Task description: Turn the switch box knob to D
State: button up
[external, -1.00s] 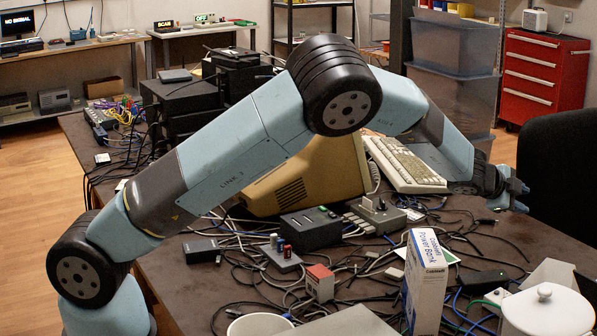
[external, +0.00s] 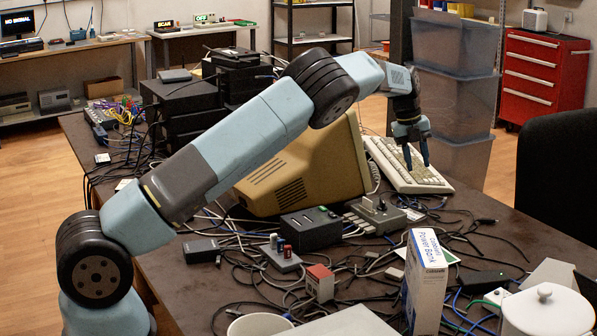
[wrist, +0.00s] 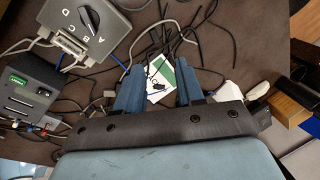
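The grey switch box (external: 376,216) sits on the table behind the power bank carton, with cables plugged into its side. Its knob (external: 368,203) stands on top. In the wrist view the switch box (wrist: 92,28) is at the upper left, its top marked with the letters A, B, C and D beside the dark knob.
A beige monitor (external: 300,170) and a keyboard (external: 405,165) stand behind the box. A dark device (external: 310,222) is left of it. Loose cables cover the table. The power bank carton (external: 425,285) and white lidded pot (external: 547,312) stand in front.

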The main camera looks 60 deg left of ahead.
jog(key=g+y, duration=0.2)
send_near(383, 200)
notch_tip(383, 200, down, 9)
jog(key=shift+w, duration=0.1)
dwell(0.4)
grip_shut()
dwell(0.3)
